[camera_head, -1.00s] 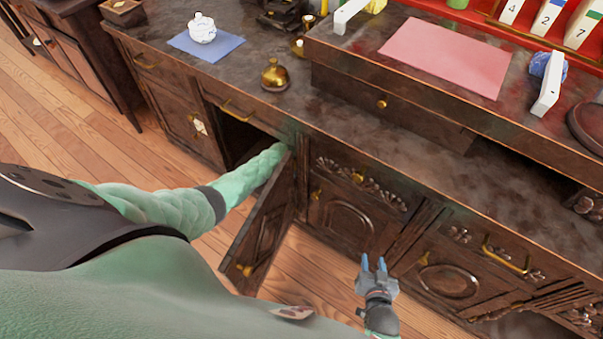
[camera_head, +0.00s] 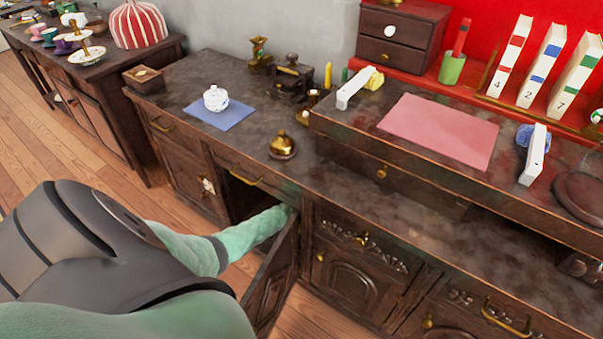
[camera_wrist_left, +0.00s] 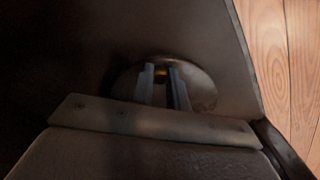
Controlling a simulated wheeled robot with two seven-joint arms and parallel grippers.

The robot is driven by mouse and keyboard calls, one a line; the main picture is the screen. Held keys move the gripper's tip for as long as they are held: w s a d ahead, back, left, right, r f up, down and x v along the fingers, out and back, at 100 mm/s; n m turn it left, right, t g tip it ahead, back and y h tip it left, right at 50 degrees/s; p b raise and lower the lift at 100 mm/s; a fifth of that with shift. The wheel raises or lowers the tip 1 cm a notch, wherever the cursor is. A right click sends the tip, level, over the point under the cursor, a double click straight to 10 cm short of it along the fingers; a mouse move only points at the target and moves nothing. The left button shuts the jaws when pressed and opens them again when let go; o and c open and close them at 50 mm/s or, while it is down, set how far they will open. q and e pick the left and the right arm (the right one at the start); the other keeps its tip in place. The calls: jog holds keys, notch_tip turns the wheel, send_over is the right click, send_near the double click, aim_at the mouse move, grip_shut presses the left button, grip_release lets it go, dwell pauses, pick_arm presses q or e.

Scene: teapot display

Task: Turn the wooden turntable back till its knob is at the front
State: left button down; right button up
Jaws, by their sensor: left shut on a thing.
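My right gripper is in neither current view.
The open cabinet door (camera_head: 270,287) stands right beside my left arm. On the counter above are a brass bell (camera_head: 282,146), a blue cloth (camera_head: 222,114) with a white pot (camera_head: 215,98), and a pink mat (camera_head: 440,130). Wooden floor shows at the left.

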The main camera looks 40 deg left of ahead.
pick_arm(q)
jog(key=shift+s+a+f+m, duration=0.1)
jog(key=shift+s+a+m, duration=0.05)
jog(key=shift+s+m, duration=0.35)
jog(key=shift+s+a+m+p, duration=0.25)
jog(key=shift+a+m+p, duration=0.1)
jog(key=shift+m, duration=0.35)
jog(key=shift+s+a+m, duration=0.35)
jog(key=shift+a+m, duration=0.05)
jog(key=shift+m, duration=0.3)
jog(key=shift+s+a+m, duration=0.3)
jog(key=shift+a+m, duration=0.05)
jog(key=shift+m, duration=0.35)
jog(key=shift+s+a+m, duration=0.25)
jog(key=shift+a+m, duration=0.4)
jog(key=shift+m, duration=0.35)
jog(key=shift+s+a+m+b, duration=0.15)
jog(key=shift+a+m+b, duration=0.15)
jog(key=shift+a+m, duration=0.55)
jog(key=shift+m, duration=0.55)
pick_arm(e)
jog(key=shift+s, duration=0.1)
pick_arm(q)
jog(key=shift+a, duration=0.15)
pick_arm(e)
jog(key=shift+w+r, duration=0.1)
jog(key=shift+w, duration=0.35)
jog(key=shift+s, duration=0.1)
